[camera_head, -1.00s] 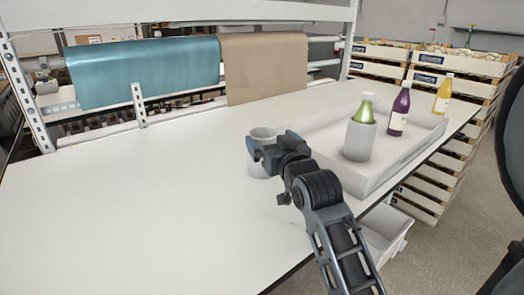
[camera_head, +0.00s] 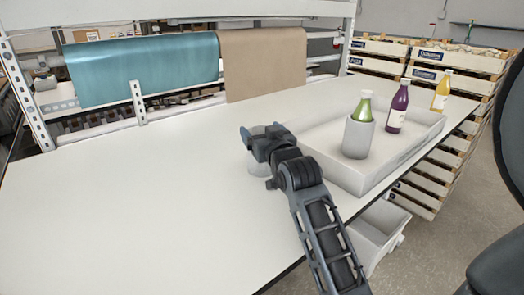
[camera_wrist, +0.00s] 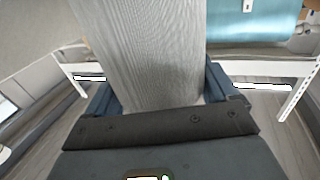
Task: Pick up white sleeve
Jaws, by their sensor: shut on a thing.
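My gripper (camera_head: 262,137) is shut on a white sleeve (camera_head: 256,163), mostly hidden behind the gripper in the head view. In the wrist view the sleeve (camera_wrist: 150,55) is a pale, finely ribbed tube filling the space between my blue fingers (camera_wrist: 160,95). I cannot tell whether its lower end touches the table. A second white sleeve (camera_head: 357,143) stands upright around a green bottle (camera_head: 363,108) at the front of the white tray.
The white table (camera_head: 130,200) is clear to the left. Teal roll (camera_head: 140,72) and brown paper (camera_head: 263,65) hang behind.

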